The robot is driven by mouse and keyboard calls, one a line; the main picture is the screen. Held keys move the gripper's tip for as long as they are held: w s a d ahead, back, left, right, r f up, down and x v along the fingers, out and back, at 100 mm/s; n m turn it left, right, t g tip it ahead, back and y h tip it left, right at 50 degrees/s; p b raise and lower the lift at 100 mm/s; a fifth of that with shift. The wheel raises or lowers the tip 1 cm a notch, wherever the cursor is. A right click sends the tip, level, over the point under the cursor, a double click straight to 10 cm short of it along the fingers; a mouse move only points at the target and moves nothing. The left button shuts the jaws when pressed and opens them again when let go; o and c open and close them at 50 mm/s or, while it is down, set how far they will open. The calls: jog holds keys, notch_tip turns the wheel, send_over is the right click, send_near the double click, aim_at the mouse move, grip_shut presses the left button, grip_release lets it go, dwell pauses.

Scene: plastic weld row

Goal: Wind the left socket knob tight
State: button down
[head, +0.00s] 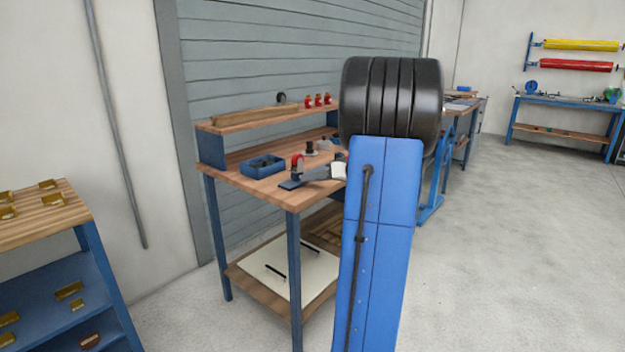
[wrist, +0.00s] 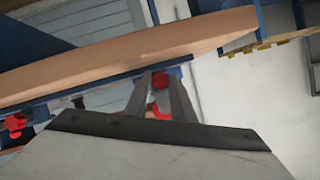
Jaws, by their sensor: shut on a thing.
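In the wrist view, my gripper (wrist: 160,88) has its two grey fingers closed around a red knob (wrist: 160,80) beside the workbench's long wooden edge. The fingers hide part of the knob, so its seating and how far it is turned cannot be told. A second red knob (wrist: 15,122) shows at the left of the wrist view, apart from my gripper. In the head view the wooden workbench (head: 262,191) with blue legs stands at the centre. My gripper and the held knob cannot be made out clearly there.
On the bench are a blue tray (head: 262,165) and a red-topped item (head: 297,161). Several small red items (head: 318,101) stand on its raised shelf (head: 245,117). A shelf unit (head: 45,215) with brass-coloured parts stands at the left. The floor on the right (head: 500,230) is clear.

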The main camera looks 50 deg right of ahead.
jog(key=shift+d+m+y, duration=0.1)
jog(key=shift+m+y, duration=0.2)
jog(key=shift+m, duration=0.1)
jog(key=c, duration=1.5)
grip_release()
